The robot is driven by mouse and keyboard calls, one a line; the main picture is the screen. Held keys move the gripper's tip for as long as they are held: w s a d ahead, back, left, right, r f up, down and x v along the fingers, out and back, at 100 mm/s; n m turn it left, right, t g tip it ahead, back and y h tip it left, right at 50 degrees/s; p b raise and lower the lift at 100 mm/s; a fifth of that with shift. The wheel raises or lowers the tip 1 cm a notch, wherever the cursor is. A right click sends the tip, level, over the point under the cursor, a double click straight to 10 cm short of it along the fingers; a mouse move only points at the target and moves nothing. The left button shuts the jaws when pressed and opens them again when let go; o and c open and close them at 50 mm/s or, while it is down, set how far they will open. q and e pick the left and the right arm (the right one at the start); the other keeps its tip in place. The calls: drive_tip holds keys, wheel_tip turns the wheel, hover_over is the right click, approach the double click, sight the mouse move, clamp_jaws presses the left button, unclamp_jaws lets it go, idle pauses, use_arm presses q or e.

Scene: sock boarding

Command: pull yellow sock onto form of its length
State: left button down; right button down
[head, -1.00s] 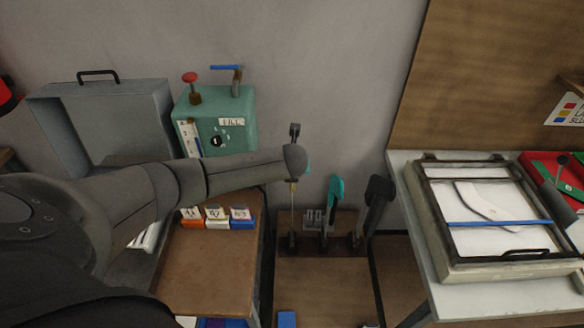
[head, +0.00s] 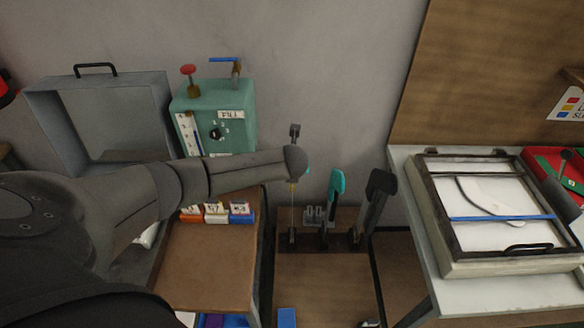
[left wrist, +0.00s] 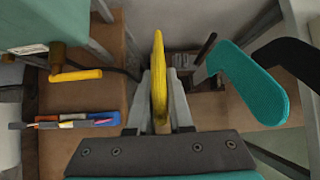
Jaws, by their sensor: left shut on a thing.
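The yellow sock (left wrist: 158,75) shows in the left wrist view as a narrow upright shape between the two fingers of my left gripper (left wrist: 161,98), which is shut on it. The sliver is in line with a thin stem (head: 292,215) on the stand. To its right stand a teal foot-shaped form (head: 336,188) and a black one (head: 380,188). I cannot tell how far the sock covers any form. My right gripper is not in view.
A green machine (head: 215,120) with a red knob and blue lever stands at the left behind my arm. Numbered coloured blocks (head: 216,213) lie on the brown table (head: 210,265). A framed press (head: 490,210) is at the right.

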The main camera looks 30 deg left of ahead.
use_arm(q)
drive_tip(key=shift+f+b, duration=1.8)
drive_tip(key=shift+f, duration=0.85)
drive_tip(key=c, duration=0.7)
unclamp_jaws()
drive_tip(key=shift+c, duration=0.2)
drive_tip(key=shift+r, duration=0.1)
drive_tip(key=p+v, duration=0.4)
drive_tip(key=v, duration=1.1)
drive_tip(key=shift+s+d, duration=0.1)
drive_tip(key=shift+d, duration=0.05)
